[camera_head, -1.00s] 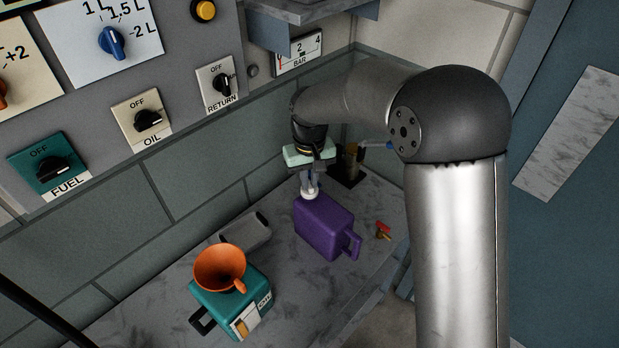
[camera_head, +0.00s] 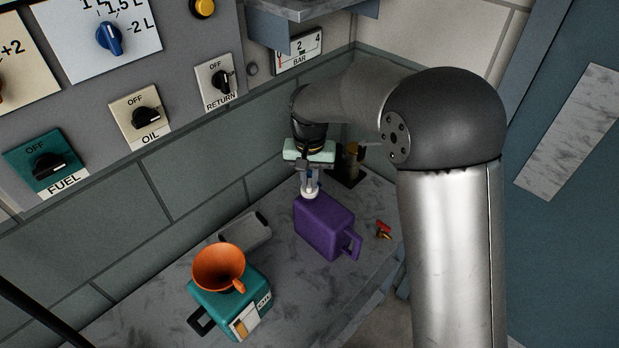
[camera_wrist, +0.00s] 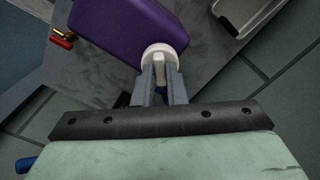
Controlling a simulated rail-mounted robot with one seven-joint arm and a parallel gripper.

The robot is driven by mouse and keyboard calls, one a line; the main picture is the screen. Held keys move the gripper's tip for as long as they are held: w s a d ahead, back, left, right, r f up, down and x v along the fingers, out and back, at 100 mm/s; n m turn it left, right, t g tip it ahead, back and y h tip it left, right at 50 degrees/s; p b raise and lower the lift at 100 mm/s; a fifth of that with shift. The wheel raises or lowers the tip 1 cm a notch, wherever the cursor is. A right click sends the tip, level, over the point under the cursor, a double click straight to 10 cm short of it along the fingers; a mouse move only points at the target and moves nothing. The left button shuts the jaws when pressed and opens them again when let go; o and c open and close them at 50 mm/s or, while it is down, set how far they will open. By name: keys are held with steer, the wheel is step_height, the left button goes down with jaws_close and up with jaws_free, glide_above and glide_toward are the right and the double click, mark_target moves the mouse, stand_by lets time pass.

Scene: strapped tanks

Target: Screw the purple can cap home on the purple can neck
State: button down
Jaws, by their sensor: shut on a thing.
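The purple can (camera_head: 325,226) stands on the grey marbled bench, and its body also shows at the top of the wrist view (camera_wrist: 120,27). The neck under the cap is hidden, so I cannot tell how far the cap is screwed down.
A teal can (camera_head: 238,305) with an orange funnel (camera_head: 219,267) stands to the left. A grey tray (camera_head: 246,230) lies behind it by the wall. A small red and brass valve (camera_head: 384,230) lies right of the purple can. A dark stand (camera_head: 350,165) is behind my gripper.

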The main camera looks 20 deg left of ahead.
steer(key=m, duration=0.3)
steer(key=shift+m, duration=0.8)
steer(key=shift+m, duration=1.2)
steer(key=c, duration=1.4)
jaws_free()
steer(key=shift+r, duration=0.1)
